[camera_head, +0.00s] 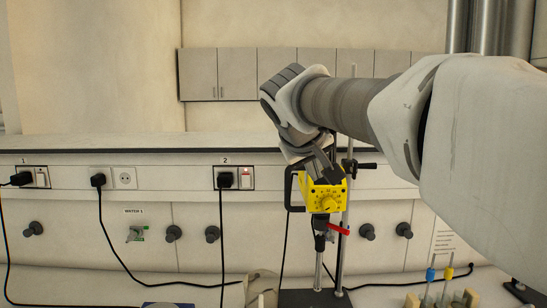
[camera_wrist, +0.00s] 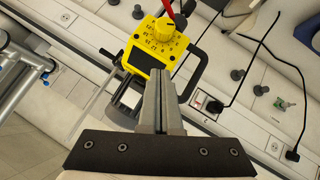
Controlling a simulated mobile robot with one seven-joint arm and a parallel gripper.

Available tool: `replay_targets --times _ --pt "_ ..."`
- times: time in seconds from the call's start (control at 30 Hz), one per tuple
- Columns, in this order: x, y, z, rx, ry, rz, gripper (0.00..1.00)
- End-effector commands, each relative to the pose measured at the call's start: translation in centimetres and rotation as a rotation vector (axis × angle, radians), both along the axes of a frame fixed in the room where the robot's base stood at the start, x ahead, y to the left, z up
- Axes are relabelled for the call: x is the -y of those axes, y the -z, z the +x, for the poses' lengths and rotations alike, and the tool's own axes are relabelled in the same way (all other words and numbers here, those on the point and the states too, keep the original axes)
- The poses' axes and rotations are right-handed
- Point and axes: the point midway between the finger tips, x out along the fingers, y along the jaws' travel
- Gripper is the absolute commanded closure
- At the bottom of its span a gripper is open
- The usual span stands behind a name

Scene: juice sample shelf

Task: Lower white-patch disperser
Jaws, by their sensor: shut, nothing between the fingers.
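The disperser is a yellow box with a numbered dial (camera_head: 325,199), held on a metal stand rod (camera_head: 353,110). In the wrist view its yellow face (camera_wrist: 152,46) shows, with a white patch (camera_wrist: 130,97) on the body behind it. A black handle (camera_head: 289,188) sits at its side, and a red lever (camera_head: 338,229) is below it. My gripper (camera_head: 325,165) is at the top of the disperser. In the wrist view my gripper (camera_wrist: 158,72) has its fingers together and empty, close to the body. I cannot tell whether they touch it.
The dark stand base (camera_head: 313,299) is on the bench, with a thin shaft above it. Blue-topped (camera_head: 430,274) and yellow-topped (camera_head: 448,273) items stand at the right. A black cable (camera_head: 220,262) runs across the bench. Wall sockets (camera_head: 125,178) and cupboards (camera_head: 235,74) are behind.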

Motion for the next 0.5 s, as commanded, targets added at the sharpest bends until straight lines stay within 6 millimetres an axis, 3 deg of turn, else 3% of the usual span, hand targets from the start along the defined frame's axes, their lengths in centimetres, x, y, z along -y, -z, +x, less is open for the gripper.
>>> replay_targets --times 0.07,0.23,0.5 --pt "0.5 1.1 1.2 -0.004 0.002 0.001 1.0" --pt "1.6 3.2 0.9 -0.002 0.001 0.0 1.0" --pt "2.2 4.3 1.0 0.001 0.0 0.001 1.0"
